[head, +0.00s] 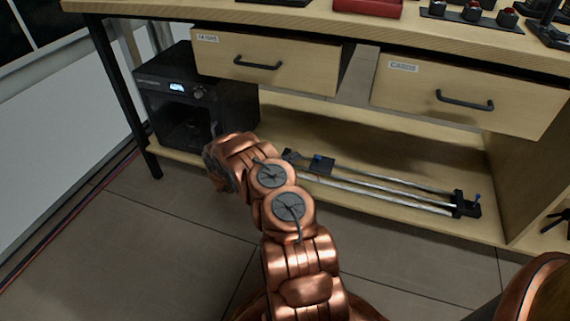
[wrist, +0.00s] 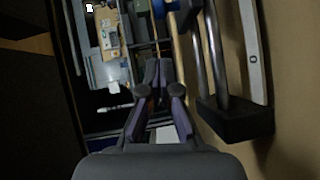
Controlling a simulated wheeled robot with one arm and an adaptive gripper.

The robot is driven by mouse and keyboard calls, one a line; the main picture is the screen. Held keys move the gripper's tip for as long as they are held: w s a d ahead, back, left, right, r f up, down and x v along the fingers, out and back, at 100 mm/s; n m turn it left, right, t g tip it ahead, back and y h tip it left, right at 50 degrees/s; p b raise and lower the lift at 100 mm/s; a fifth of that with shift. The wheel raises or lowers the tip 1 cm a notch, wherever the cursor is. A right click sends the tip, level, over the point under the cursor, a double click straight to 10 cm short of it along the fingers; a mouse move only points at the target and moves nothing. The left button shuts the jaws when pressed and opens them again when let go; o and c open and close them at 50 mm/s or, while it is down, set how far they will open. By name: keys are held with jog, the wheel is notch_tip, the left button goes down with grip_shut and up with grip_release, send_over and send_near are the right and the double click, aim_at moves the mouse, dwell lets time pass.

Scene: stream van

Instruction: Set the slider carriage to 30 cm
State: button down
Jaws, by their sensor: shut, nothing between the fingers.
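The slider (head: 375,190) lies on the lower shelf, its twin rails running from near my arm to a black end block (head: 466,205) at the right. The dark carriage (head: 320,165) with a blue knob sits toward the rails' left end. In the wrist view, the rails (wrist: 216,50) and a black end block (wrist: 236,121) are right of my gripper (wrist: 156,68); a blue part (wrist: 160,7) shows at the top edge. My gripper is shut and empty, apart from the rails. My arm hides it in the head view. I cannot read the carriage's position.
A black printer-like box (head: 180,95) stands at the shelf's left end, close to my arm. Two closed drawers (head: 265,62) and (head: 465,92) hang above the slider. A table leg (head: 125,100) is at the left. Floor (head: 150,245) in front is clear.

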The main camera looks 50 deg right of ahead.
aim_at(323, 162)
jog(key=s+d, duration=0.1)
jog(key=s+d+b, duration=0.1)
jog(key=s+d, duration=0.1)
jog(key=shift+d+f, duration=0.15)
jog(key=shift+f, duration=0.25)
jog(key=shift+s+d+b, duration=0.2)
jog(key=shift+s+b, duration=0.15)
jog(key=shift+s, duration=0.15)
jog(key=shift+s, duration=0.1)
